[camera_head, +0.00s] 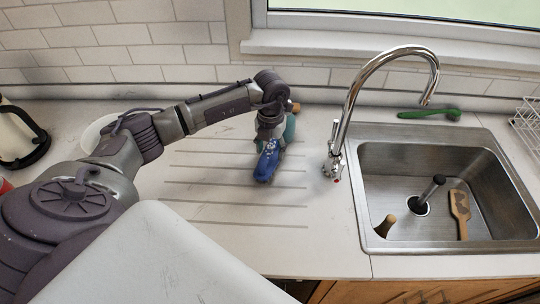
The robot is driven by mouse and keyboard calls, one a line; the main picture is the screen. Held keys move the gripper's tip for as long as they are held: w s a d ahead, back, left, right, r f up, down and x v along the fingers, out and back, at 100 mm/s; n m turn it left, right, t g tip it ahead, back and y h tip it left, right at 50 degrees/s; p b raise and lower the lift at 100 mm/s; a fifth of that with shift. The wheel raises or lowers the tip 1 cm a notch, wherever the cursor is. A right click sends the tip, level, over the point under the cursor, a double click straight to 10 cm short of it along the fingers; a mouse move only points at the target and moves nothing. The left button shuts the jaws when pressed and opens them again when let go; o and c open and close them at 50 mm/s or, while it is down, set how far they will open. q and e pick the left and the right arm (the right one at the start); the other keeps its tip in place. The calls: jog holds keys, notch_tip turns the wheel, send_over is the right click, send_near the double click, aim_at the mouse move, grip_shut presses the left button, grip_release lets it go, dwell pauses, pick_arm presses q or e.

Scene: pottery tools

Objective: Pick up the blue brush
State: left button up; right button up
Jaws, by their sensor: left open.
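A blue brush-like object (266,163) is on the ribbed drainboard left of the faucet. My left arm reaches in from the left, and my left gripper (269,138) points down right at the blue object's far end. The gripper is open. Its fingertips are small and partly hidden, so I cannot tell whether they touch the object. My right gripper is not in view.
A teal object (290,129) stands just right of my left gripper. The tall chrome faucet (350,110) rises farther right, beside the metal sink (393,233) with a wooden brush (460,208) inside. A green brush (428,114) lies behind the sink. The front drainboard is clear.

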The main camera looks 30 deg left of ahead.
pick_arm(q)
jog(key=c, duration=0.8)
jog(key=shift+r, duration=0.1)
jog(key=shift+c, duration=0.2)
jog(key=shift+r+b, duration=0.35)
jog(key=shift+r, duration=0.1)
notch_tip(320, 180, up, 2)
jog(key=shift+w+r+b, duration=0.1)
jog(key=shift+r+b, duration=0.1)
jog(key=shift+b, duration=0.55)
jog(key=s+d+r+b, duration=0.3)
jog(key=d+r, duration=0.4)
jog(key=d, duration=0.4)
jog(key=shift+s+r, duration=0.3)
jog(key=shift+s, duration=0.4)
